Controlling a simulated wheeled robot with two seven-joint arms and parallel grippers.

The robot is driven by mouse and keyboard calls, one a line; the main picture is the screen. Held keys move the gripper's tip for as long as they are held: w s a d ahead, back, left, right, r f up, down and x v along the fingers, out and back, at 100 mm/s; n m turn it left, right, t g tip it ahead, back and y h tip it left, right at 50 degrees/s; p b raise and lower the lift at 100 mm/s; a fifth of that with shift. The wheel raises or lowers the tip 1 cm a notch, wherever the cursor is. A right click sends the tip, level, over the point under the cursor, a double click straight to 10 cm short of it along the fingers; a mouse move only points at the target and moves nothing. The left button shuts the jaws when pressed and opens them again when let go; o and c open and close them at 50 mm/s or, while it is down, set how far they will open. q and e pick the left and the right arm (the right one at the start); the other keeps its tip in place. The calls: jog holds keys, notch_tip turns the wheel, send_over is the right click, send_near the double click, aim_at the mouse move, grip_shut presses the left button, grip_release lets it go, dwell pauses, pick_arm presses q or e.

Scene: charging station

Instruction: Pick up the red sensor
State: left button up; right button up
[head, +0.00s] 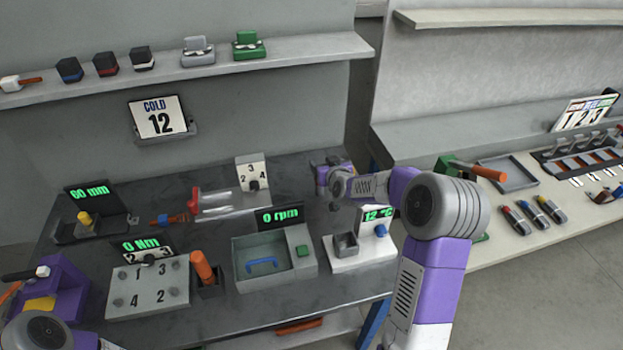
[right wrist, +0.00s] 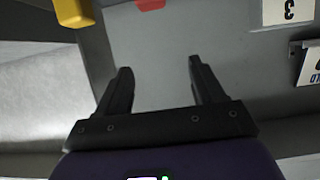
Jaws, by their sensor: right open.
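A dark block with a red band (head: 105,63), which looks like the red sensor, stands on the upper left shelf between a blue-banded block (head: 70,69) and a white-banded one (head: 142,58). My right gripper (head: 333,162) is at the back right of the table, below that shelf and well to the right of the block. In the right wrist view it is open (right wrist: 160,66), with nothing between its fingers. A cut-off red thing (right wrist: 150,4) shows beyond the fingers; I cannot tell what it is. My left gripper (head: 40,285) is at the lower left, its fingers unclear.
The shelf (head: 300,47) also holds grey (head: 198,51) and green (head: 249,45) cases and a white-headed tool (head: 20,82). The COLD 12 sign (head: 160,117) hangs below it. Several test stations crowd the dark table. A side bench (head: 530,205) stands at right.

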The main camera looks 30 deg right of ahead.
jog(key=w+f+b, duration=0.1)
jog(key=f+b, duration=0.1)
jog(key=f, duration=0.1)
jog(key=w+d+f+b, duration=0.1)
jog(key=w+f+b, duration=0.1)
jog(key=f, duration=0.1)
jog(key=w+f+b, duration=0.2)
jog(key=f+b, duration=0.1)
jog(key=shift+w+d, duration=0.15)
jog(key=shift+w, duration=0.1)
jog(key=shift+w+d+f, duration=0.1)
jog(key=shift+w+f, duration=0.1)
jog(key=shift+w, duration=0.3)
jog(key=c, duration=1.1)
jog(key=shift+r, duration=0.1)
